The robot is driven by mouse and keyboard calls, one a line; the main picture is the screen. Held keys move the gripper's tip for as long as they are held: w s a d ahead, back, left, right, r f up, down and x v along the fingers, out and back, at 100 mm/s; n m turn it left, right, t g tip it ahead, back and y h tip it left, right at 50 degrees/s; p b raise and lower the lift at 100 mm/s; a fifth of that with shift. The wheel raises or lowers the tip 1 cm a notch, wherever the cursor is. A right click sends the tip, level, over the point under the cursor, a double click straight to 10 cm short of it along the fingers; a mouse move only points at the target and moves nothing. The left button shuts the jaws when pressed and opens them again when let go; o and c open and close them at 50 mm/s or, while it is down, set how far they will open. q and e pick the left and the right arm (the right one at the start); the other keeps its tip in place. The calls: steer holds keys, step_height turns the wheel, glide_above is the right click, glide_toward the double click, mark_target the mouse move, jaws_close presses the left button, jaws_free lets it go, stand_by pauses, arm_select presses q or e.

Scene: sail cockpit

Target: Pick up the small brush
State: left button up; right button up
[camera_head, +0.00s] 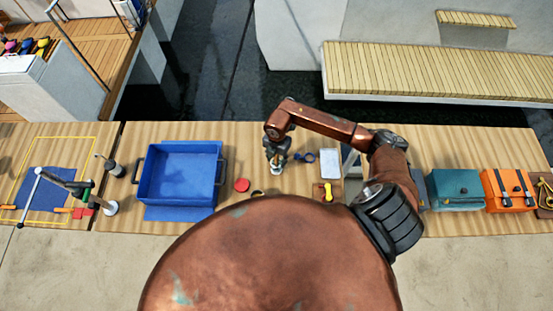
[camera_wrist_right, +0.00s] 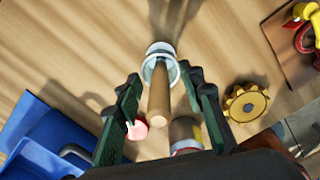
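A short wooden handle (camera_wrist_right: 158,105), which looks like the small brush, points up toward the camera in the right wrist view. Its far end meets a pale round ring and white base (camera_wrist_right: 160,48); bristles cannot be made out. My right gripper (camera_wrist_right: 160,76) is open, with one dark green finger on each side of the handle and visible gaps on both sides. In the head view my right gripper (camera_head: 275,155) points down over the table, above a small white round piece (camera_head: 277,171). My left gripper is not in view.
A blue bin (camera_head: 180,172) stands to the left, with a red disc (camera_head: 242,185) beside it. A white tray (camera_head: 330,163) and a yellow-handled tool (camera_head: 328,191) lie to the right. Teal (camera_head: 456,190) and orange (camera_head: 508,190) cases sit further right.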

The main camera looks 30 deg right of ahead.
steer(key=shift+f, duration=0.2)
steer(key=shift+c, duration=0.7)
jaws_close()
